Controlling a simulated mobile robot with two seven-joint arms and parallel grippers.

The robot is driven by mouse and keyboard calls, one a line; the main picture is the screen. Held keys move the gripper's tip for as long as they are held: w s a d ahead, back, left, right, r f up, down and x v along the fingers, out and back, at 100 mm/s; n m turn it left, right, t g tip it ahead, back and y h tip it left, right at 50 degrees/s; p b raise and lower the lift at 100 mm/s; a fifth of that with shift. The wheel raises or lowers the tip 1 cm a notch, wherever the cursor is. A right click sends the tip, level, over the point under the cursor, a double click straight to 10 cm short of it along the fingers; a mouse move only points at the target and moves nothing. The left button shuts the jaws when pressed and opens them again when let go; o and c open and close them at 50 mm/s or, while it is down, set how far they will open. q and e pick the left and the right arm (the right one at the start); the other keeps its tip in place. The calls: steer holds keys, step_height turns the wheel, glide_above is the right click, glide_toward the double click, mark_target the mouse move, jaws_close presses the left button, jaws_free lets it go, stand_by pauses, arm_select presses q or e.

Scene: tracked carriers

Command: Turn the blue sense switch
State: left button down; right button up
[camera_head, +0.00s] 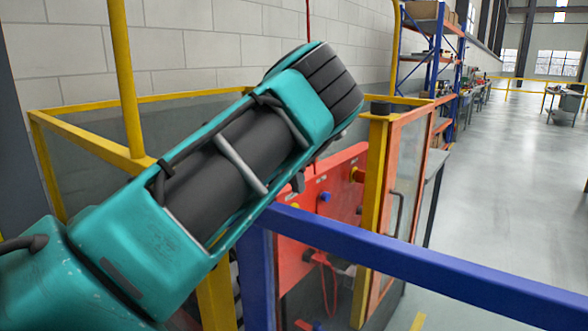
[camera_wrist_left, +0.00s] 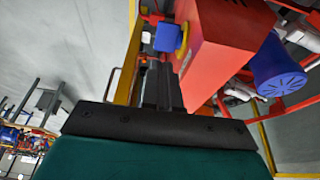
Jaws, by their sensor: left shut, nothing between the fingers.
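The blue switch (camera_head: 325,197) sits on the face of a red panel (camera_head: 318,222) in the head view. In the left wrist view the blue switch (camera_wrist_left: 167,38) stands out from a yellow base on a red box (camera_wrist_left: 225,40). My left gripper (camera_head: 298,182) is mostly hidden behind my teal arm in the head view. In the left wrist view the left gripper (camera_wrist_left: 161,70) is shut and empty, its dark fingers pointing toward the blue switch. The fingertips look close below the switch; I cannot tell whether they touch it. My right gripper is not in view.
A blue rail (camera_head: 430,268) crosses in front of the red panel. Yellow posts and a framed door (camera_head: 405,180) stand to its right. A blue cylinder (camera_wrist_left: 278,75) is right of the red box. The grey floor (camera_head: 510,200) at right is open.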

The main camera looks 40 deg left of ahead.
arm_select(q)
steer(key=x, duration=0.7)
steer(key=shift+a, duration=0.1)
steer(key=shift+f, duration=0.1)
